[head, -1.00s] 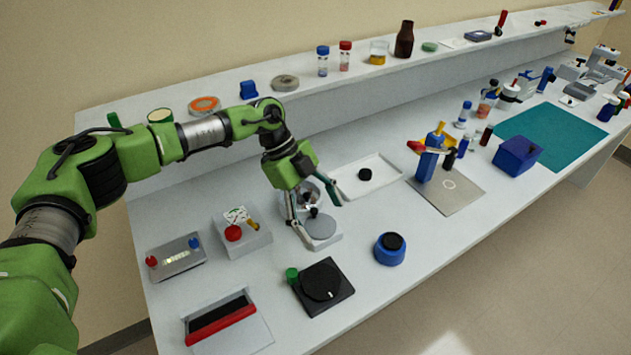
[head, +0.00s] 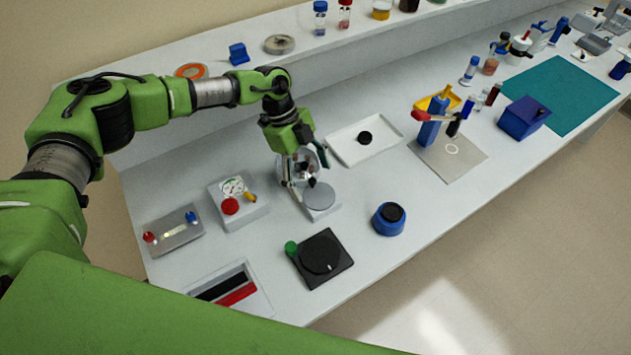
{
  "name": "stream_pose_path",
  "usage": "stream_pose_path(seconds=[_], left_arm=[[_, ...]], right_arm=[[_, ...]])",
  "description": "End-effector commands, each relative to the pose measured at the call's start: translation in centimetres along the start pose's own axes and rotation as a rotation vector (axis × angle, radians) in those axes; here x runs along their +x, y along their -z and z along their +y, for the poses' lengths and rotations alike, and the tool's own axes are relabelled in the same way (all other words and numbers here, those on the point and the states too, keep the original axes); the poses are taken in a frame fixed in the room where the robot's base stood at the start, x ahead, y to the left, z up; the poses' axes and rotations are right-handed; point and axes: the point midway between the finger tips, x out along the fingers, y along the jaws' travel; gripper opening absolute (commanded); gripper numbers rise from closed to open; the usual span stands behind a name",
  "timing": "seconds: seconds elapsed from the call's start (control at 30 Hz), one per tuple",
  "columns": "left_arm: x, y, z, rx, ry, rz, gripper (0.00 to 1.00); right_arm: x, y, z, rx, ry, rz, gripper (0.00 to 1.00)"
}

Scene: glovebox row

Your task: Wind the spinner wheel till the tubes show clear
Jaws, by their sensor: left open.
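A black square base with a round black disc (head: 321,253) stands near the front of the bench, with a green knob (head: 291,248) at its left corner. It looks like a wheel, but I cannot be sure it is the spinner. A grey box (head: 168,241) to its left has a red and a blue knob and a pale strip between them. I cannot make out whether the strip shows tubes, or their state. My left gripper (head: 308,172) is open, beside and above a white device with a round grey plate (head: 319,195). Contact cannot be told. My right gripper is out of view.
A white box with a dial and red button (head: 231,206) is left of my left gripper. A white tray (head: 382,148) and a blue round pot (head: 389,219) are to its right. A panel with black and red strips (head: 252,277) lies in front, partly covered by my green body part.

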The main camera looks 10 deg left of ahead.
Motion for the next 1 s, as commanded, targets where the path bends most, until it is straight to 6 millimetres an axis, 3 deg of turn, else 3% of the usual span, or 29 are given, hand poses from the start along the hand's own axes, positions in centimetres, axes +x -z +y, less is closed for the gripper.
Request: stream_pose_path(seconds=[0.23,0.6,0.63,0.77,1.0], left_arm=[[3.2,0.1,0.0,0.000,0.000,0.000,0.76],[4.0,0.0,0.0,-0.001,0.001,0.000,0.76],[4.0,0.0,0.0,-0.001,0.001,0.000,0.73],[3.9,0.0,0.0,0.000,0.001,0.000,0.40],[4.0,0.0,0.0,0.004,-0.001,0.000,0.37]], right_arm=[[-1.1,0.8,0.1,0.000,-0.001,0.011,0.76],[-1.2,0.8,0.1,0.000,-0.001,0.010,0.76],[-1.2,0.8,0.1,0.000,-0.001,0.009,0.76],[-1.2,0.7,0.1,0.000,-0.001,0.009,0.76],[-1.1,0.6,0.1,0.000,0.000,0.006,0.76]])
